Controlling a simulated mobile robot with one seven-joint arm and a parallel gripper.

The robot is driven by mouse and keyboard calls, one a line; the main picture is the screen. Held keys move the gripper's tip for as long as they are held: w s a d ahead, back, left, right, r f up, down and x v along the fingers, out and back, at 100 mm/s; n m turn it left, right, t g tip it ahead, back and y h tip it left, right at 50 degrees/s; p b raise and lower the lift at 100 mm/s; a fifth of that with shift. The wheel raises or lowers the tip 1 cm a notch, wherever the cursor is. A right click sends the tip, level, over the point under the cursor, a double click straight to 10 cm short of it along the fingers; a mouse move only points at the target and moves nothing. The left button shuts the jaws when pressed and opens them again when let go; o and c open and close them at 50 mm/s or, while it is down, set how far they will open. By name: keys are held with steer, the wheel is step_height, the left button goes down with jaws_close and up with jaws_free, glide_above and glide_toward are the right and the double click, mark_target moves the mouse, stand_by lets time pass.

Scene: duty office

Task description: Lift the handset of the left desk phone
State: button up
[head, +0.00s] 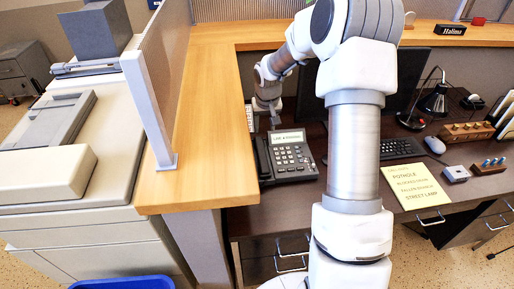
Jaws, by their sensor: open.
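A dark desk phone (291,164) stands on the dark desk, left of my arm's upright part. Its lit display faces up and its keypad shows in front of it. Its handset (262,158) lies along the phone's left side and looks seated in the cradle. My gripper (265,122) is open and hangs above the handset's far end. The fingertips are small and partly lost against the dark desk, so I cannot tell how far above the handset they are. No second phone is visible in this view.
A wooden counter (205,120) borders the desk on the left. A yellow note pad (416,186), a keyboard (398,149), a mouse (434,144) and a black lamp (434,101) are right of my arm. A dark monitor stands behind my arm. A printer-like machine (60,150) is far left.

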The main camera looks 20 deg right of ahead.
mark_target(262, 153)
steer(key=x, duration=1.9)
steer(key=shift+w+p, duration=0.1)
steer(key=shift+p, duration=0.2)
steer(key=shift+f+b, duration=0.2)
steer(key=shift+b, duration=0.15)
jaws_close()
